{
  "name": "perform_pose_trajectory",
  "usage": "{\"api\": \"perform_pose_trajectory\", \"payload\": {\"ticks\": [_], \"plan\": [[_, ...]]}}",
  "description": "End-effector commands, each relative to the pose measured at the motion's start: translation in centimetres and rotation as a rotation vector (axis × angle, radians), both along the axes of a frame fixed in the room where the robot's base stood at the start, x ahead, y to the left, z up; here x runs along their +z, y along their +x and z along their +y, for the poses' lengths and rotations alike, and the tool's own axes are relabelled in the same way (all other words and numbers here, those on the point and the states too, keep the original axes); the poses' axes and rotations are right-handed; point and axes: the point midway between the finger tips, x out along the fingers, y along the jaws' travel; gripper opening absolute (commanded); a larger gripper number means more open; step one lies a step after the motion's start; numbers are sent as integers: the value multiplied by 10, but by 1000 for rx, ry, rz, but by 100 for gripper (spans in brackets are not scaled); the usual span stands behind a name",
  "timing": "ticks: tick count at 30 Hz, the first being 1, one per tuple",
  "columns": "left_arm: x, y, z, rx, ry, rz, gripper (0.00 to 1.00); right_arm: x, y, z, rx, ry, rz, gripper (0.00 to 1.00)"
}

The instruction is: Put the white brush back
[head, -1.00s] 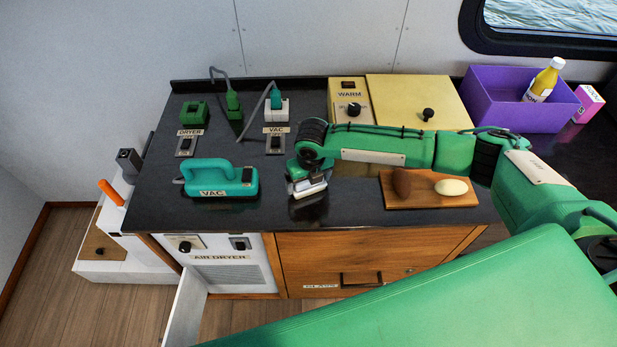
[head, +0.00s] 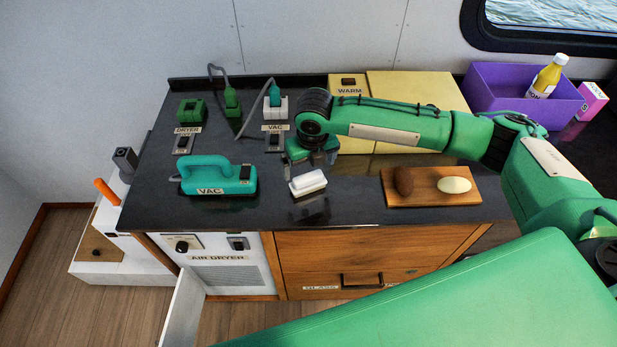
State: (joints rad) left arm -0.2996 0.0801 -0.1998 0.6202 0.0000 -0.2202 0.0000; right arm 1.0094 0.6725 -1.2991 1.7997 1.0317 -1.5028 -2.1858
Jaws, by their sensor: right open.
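A white block-shaped thing with a darker underside, which looks like the white brush (head: 308,182), sits on the dark counter (head: 350,212) right of the teal VAC unit. My right gripper (head: 314,163) is open, just behind and above the white brush. Its fingers point down and look clear of the brush, though a small gap is hard to judge. My left gripper is not in view.
The teal VAC unit (head: 218,180) stands left of the brush. A wooden board (head: 429,200) with a brown and a cream oval thing lies right. Behind are sockets with plugs, a yellow WARM box (head: 420,90) and a purple bin (head: 510,108). The front counter strip is clear.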

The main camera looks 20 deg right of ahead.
Motion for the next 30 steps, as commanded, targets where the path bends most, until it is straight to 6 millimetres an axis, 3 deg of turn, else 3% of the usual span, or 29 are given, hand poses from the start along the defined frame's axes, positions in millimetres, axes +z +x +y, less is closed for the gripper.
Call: {"api": "perform_pose_trajectory", "payload": {"ticks": [6, 10, 30], "plan": [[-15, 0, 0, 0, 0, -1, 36, 36, -4, -1, -1, 0, -3, 100], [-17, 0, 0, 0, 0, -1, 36, 48, -6, -1, 0, -1, 0, 100], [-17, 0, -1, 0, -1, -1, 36, 48, -10, 4, -16, 12, 0, 100]]}}
